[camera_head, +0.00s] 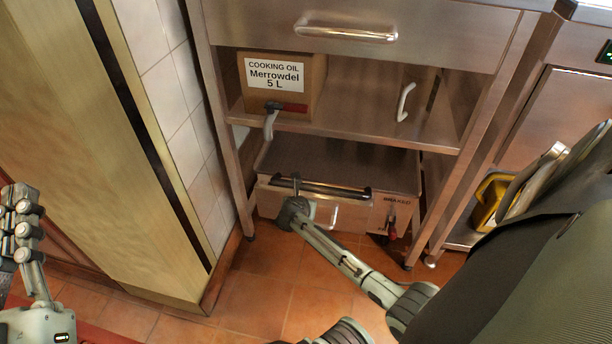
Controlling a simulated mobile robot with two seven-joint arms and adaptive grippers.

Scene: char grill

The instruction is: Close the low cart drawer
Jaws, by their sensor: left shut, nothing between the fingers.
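The low cart (340,158) stands under the steel worktable, with a flat grey top. Its drawer front (350,215) faces me, with a dark bar handle (335,189) along the upper edge. How far the drawer stands out is hard to tell. My right arm reaches in from the lower right, and its small end, the right gripper (297,188), is at the left part of the handle. Its fingers are too small and hidden to read, and contact is unclear. My left gripper (21,210) is at the left edge, shut and empty, far from the cart.
A cooking oil box (312,80) stands on the worktable's middle shelf (350,125). A closed upper drawer (400,20) is above. A red-ended lever (392,228) is at the cart's right. A wooden panel and tiled wall bound the left. Tiled floor (255,300) is clear in front.

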